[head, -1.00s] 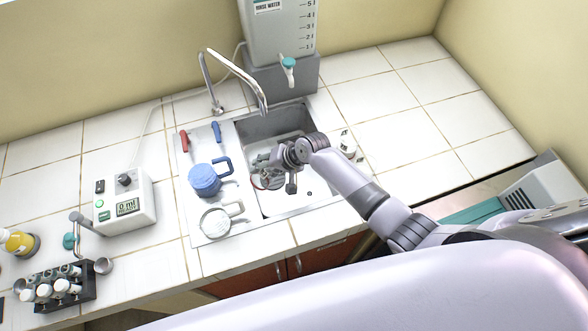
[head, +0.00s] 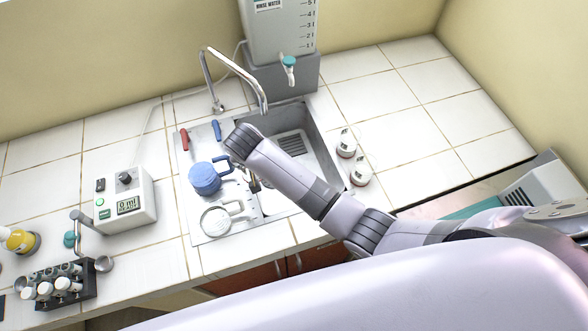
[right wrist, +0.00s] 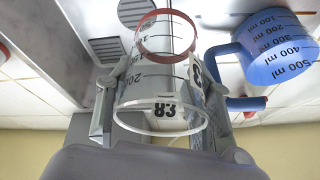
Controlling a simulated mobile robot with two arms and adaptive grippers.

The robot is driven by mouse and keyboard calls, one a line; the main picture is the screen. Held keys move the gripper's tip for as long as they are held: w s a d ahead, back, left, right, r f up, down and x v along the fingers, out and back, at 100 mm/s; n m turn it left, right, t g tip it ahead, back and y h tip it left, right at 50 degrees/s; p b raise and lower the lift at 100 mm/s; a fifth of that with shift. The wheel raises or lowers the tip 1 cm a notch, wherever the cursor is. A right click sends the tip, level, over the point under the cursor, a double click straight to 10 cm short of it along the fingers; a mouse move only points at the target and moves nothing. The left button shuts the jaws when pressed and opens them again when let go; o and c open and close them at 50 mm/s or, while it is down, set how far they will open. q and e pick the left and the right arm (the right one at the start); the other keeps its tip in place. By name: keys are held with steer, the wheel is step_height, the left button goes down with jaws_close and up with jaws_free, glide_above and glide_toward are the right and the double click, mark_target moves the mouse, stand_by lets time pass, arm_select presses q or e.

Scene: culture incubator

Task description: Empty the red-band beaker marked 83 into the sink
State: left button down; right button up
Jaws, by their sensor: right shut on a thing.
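The red-band beaker marked 83 (right wrist: 160,90) is clear, with a red ring at its far end and a black 83 on its wall. My right gripper (right wrist: 158,98) is shut on it, one finger on each side. In the head view my right gripper (head: 254,184) is over the left side of the sink, mostly behind my arm, and the beaker is hidden there. I cannot tell whether it holds liquid. The steel sink (head: 318,150) is partly covered by my arm. My left gripper is not in view.
A blue jug (head: 204,180) and a clear jug (head: 216,223) stand left of the basin. Two small red-marked vessels (head: 346,146) (head: 360,174) stand on its right. The tap (head: 262,92) arches over the back. A pump box (head: 124,200) is farther left.

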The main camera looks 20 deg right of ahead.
steer(key=shift+a+r+h, duration=0.25)
steer(key=shift+r+h, duration=0.15)
steer(key=shift+r, duration=0.75)
step_height(320, 180, up, 5)
steer(key=shift+f, duration=0.1)
steer(key=shift+d, duration=0.1)
steer(key=w+d+r+b, duration=0.1)
steer(key=d+r+b, duration=0.1)
steer(key=d+b, duration=0.65)
steer(key=s+d+r+n+y+b, duration=0.1)
steer(key=s+d+r+n+b, duration=0.2)
steer(key=s+d+b, duration=0.3)
steer(key=shift+s+d+r, duration=0.35)
steer(key=shift+s+d, duration=0.65)
steer(key=shift+s, duration=0.25)
